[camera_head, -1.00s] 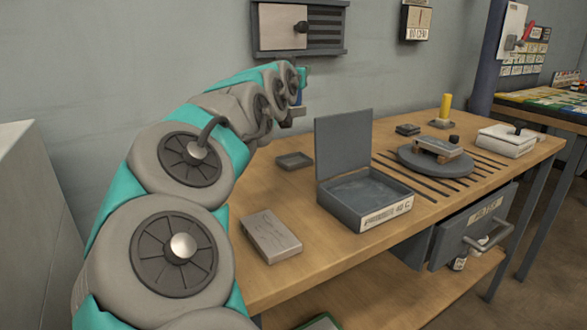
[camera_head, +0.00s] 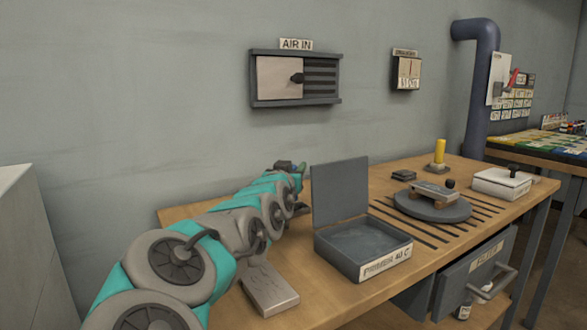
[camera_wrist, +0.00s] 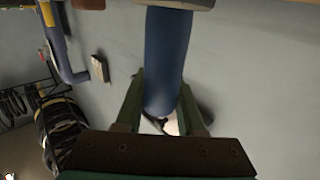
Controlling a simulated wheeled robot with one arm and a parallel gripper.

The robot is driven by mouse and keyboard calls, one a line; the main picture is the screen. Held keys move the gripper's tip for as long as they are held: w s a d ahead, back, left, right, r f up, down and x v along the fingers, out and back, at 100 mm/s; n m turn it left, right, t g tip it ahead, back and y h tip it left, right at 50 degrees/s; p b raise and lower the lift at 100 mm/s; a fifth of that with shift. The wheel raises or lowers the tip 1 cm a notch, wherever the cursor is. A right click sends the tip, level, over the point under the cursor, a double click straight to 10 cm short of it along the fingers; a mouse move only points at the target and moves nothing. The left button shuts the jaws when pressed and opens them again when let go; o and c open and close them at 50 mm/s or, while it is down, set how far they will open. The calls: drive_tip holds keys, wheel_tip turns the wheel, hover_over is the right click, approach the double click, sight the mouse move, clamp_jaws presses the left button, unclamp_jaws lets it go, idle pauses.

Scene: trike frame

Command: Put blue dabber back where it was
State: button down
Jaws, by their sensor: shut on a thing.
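The blue dabber (camera_wrist: 166,55) is held between the two green fingers of my gripper (camera_wrist: 161,82) in the wrist view. In the head view my gripper (camera_head: 290,168) is over the back left of the wooden bench, left of the open grey box (camera_head: 386,252).
The box's raised lid (camera_head: 340,190) stands just right of my gripper. A grey block (camera_head: 268,289) lies at the bench's front left. A round turntable (camera_head: 432,206) and yellow cylinder (camera_head: 440,151) stand to the right. A wall panel (camera_head: 295,78) hangs above.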

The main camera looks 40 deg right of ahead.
drive_tip(key=c, duration=0.5)
unclamp_jaws()
drive_tip(key=shift+a, duration=0.1)
drive_tip(key=shift+b+v, duration=0.75)
drive_tip(key=shift+v, duration=2.95)
